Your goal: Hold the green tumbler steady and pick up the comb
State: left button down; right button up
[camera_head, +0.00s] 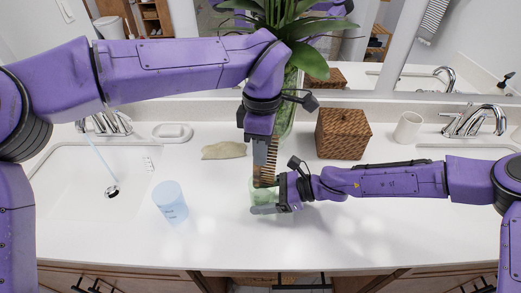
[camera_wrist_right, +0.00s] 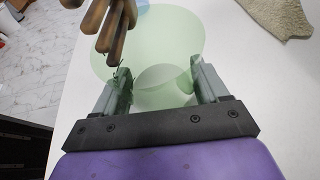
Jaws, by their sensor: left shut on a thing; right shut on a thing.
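The brown comb (camera_head: 265,165) stands roughly upright over the counter, its upper end between the fingers of my left gripper (camera_head: 262,138), which is shut on it. The pale green see-through tumbler (camera_head: 261,196) stands on the counter below. My right gripper (camera_head: 281,192) is shut on the tumbler from the right. In the right wrist view the tumbler (camera_wrist_right: 160,50) lies between my right gripper's fingers (camera_wrist_right: 162,88). Brown wooden parts (camera_wrist_right: 110,30) show at its upper left there. The comb's lower end meets the tumbler's rim; I cannot tell how far inside it is.
A blue cup (camera_head: 170,203) stands left of the tumbler, near the left sink (camera_head: 65,190). A beige piece (camera_head: 224,150), a glass vase (camera_head: 286,105) with leaves and a wicker box (camera_head: 342,135) stand behind. A white cup (camera_head: 408,127) is at right. The front counter is clear.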

jog(key=o, duration=1.2)
jog(key=shift+c, duration=0.2)
jog(key=shift+d, duration=0.1)
jog(key=v, duration=1.2)
jog(key=shift+r, duration=0.15)
